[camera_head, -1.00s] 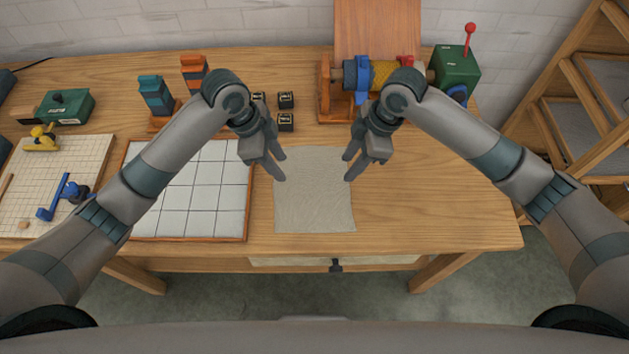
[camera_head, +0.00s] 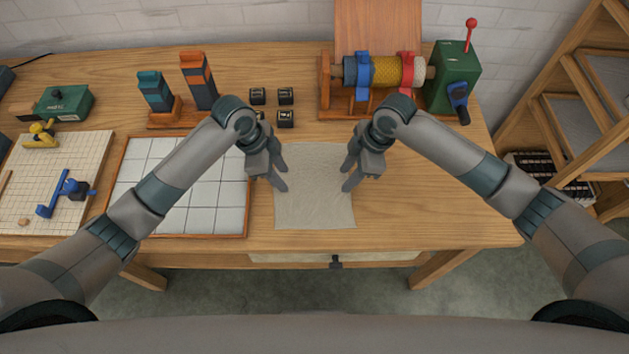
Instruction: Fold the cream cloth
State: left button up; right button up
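The cream cloth (camera_head: 314,195) lies flat and unfolded on the wooden table, between my two grippers, its near edge close to the table's front edge. My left gripper (camera_head: 280,184) is over the cloth's left edge with its fingers apart, pointing down and toward the viewer. My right gripper (camera_head: 347,180) is over the cloth's right edge, also with fingers apart. Both look empty. I cannot tell whether the fingertips touch the cloth. The cloth's far corners are partly hidden by the grippers.
A white tiled board (camera_head: 190,185) with a wooden rim lies left of the cloth. Behind stand small black blocks (camera_head: 286,96), colored upright blocks (camera_head: 198,80) and a wooden winding machine (camera_head: 385,75) with a green box (camera_head: 453,75). The table (camera_head: 440,215) is clear right of the cloth.

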pick_arm(q)
jog(key=shift+f, duration=0.25)
pick_arm(e)
jog(key=shift+f, duration=0.25)
pick_arm(q)
jog(key=shift+f, duration=0.1)
pick_arm(e)
jog(key=shift+f, duration=0.1)
pick_arm(q)
grip_shut()
pick_arm(e)
grip_shut()
